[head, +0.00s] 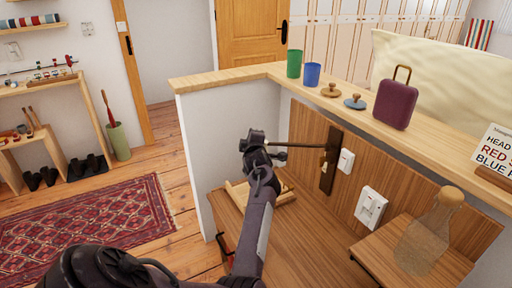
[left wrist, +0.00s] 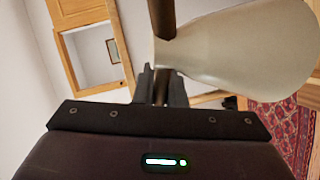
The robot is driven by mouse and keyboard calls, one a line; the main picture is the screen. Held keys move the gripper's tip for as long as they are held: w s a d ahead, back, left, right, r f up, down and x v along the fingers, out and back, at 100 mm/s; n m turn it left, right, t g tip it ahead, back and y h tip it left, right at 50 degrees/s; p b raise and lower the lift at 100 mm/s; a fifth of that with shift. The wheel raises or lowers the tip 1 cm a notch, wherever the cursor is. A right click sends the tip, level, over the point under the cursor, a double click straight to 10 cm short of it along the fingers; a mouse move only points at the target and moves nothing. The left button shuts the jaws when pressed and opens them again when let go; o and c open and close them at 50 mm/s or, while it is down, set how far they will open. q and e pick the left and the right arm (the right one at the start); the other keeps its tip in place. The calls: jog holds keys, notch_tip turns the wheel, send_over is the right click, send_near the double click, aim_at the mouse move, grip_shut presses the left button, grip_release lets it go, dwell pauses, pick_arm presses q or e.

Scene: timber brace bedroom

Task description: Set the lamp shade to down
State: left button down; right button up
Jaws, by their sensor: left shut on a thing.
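The wall lamp's dark mounting plate (head: 330,160) is on the wooden panel, and its thin brass arm (head: 308,146) reaches left to my left gripper (head: 264,152). I cannot make out the shade in the head view. In the left wrist view the cream lamp shade (left wrist: 240,48) is close, with its narrow end by the dark lamp stem (left wrist: 162,18) and its wide end toward the right. My left gripper (left wrist: 161,88) is shut on the lamp at the stem beside the shade's narrow end; the fingers partly hide the grip. My right gripper is not in view.
A wooden ledge (head: 235,77) above the panel carries a green cup (head: 294,64), a blue cup (head: 312,74) and a purple case (head: 395,104). White switches (head: 370,207) are on the panel. A bottle (head: 428,235) stands on a wooden shelf at right.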

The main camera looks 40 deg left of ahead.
pick_arm(q)
jog(key=shift+a+f+n+h+b, duration=0.1)
jog(key=shift+f+n+h+b, duration=0.25)
jog(key=shift+n+b, duration=0.35)
jog(key=shift+f, duration=0.1)
jog(key=shift+n, duration=0.4)
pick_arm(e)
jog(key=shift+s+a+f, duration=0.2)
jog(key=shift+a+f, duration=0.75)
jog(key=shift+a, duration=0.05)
pick_arm(q)
jog(key=c, duration=1.5)
grip_release()
jog(key=shift+f, duration=0.1)
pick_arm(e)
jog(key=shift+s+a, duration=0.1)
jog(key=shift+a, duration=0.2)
